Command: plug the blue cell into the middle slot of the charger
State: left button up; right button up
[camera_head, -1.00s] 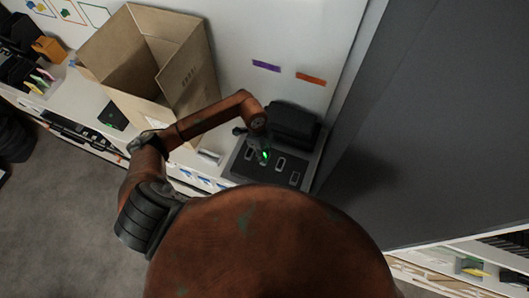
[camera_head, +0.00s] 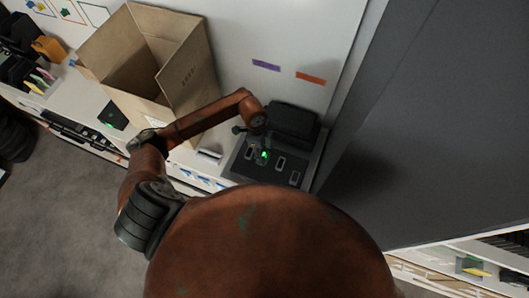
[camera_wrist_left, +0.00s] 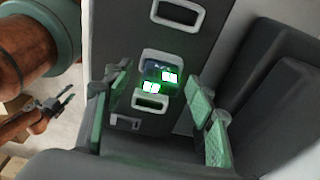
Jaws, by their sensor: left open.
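The dark charger (camera_head: 242,171) lies on the white counter, with pale-rimmed slots in its top. In the left wrist view its panel (camera_wrist_left: 119,42) fills the middle. A bluish end, probably the blue cell (camera_wrist_left: 155,65), shows inside a pale slot rim, beside bright green lights. Glare hides how deep it sits. My left gripper (camera_wrist_left: 160,105) is open, its green-lit fingers apart on either side of the lit spot, touching nothing that I can make out. In the head view my left gripper (camera_head: 264,149) is over the charger, partly hidden by its wrist.
A black case (camera_head: 295,123) stands just behind the charger. An open cardboard carton (camera_head: 190,83) stands to the left on the counter. A tall grey panel (camera_head: 430,110) closes off the right side. A small black pad (camera_head: 113,113) with a green light lies left of the carton.

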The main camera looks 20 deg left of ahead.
pick_arm(q)
notch_tip(320, 180, up, 11)
jog(key=a, duration=0.1)
jog(key=shift+a+r, duration=0.15)
jog(key=shift+a, duration=0.25)
